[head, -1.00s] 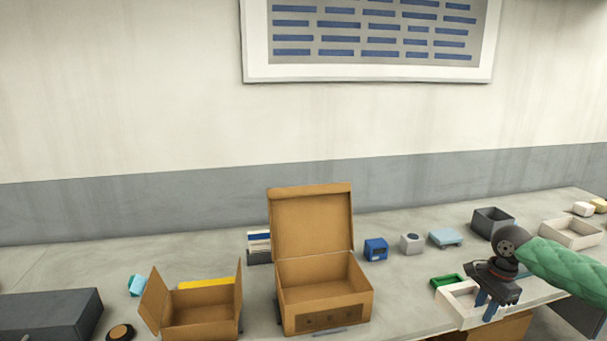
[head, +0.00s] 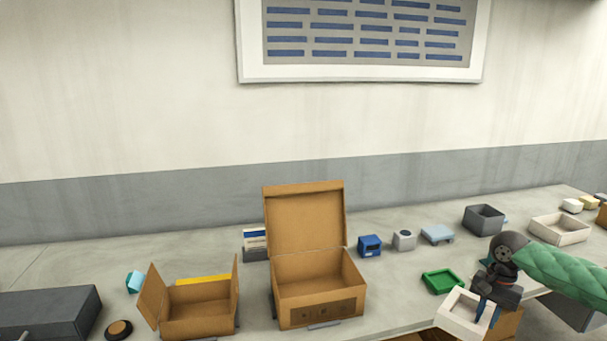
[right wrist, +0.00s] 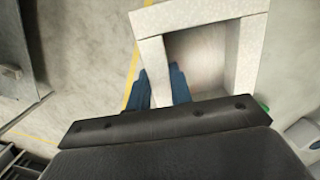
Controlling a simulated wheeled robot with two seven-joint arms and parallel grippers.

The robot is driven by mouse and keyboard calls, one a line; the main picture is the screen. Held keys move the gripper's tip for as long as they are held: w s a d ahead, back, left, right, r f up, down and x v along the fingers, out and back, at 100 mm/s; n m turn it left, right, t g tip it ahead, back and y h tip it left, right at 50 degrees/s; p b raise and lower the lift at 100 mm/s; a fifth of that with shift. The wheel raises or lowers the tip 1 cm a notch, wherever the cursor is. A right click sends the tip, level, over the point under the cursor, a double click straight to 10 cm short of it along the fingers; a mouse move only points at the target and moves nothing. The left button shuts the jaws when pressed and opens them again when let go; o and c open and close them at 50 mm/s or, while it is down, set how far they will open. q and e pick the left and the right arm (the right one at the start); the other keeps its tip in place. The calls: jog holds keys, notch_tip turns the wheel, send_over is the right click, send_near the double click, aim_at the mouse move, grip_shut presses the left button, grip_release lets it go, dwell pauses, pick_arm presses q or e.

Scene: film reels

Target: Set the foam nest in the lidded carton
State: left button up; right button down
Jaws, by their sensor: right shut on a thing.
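The lidded carton (head: 318,304) is the brown cardboard box at the middle of the table, with its lid (head: 304,218) standing open at the back and its inside empty. The foam nest (head: 451,316) is a white, open square tray, and it also shows in the right wrist view (right wrist: 250,55). My right gripper (head: 484,305) is shut on one wall of the nest. Its blue fingers (right wrist: 163,90) straddle that wall, one inside and one outside. The nest is well right of the carton, at the table's front edge. My left gripper is not in view.
A flapped carton (head: 197,313) stands left of the lidded one. A green tray (head: 442,281) lies just behind the nest. A blue box (head: 370,246), a grey block (head: 404,240), a pale blue stand (head: 437,234) and a dark bin (head: 484,219) stand farther back.

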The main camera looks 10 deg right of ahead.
jog(key=s+a+f+n, duration=0.1)
jog(key=a+f+n, duration=0.4)
jog(key=a, duration=0.4)
jog(key=s+a+f+n, duration=0.2)
jog(key=a+f+n, duration=0.1)
jog(key=a+f, duration=0.4)
jog(key=w+a+r+n, duration=0.1)
jog(key=w+a+r, duration=0.1)
jog(key=a, duration=0.7)
jog(key=w+a+r+n+h, duration=0.1)
jog(key=w+a+r, duration=0.1)
jog(key=a, duration=0.7)
jog(key=shift+w+a+r+n+g, duration=0.3)
jog(key=shift+w+a+r+n, duration=0.1)
jog(key=shift+r, duration=0.1)
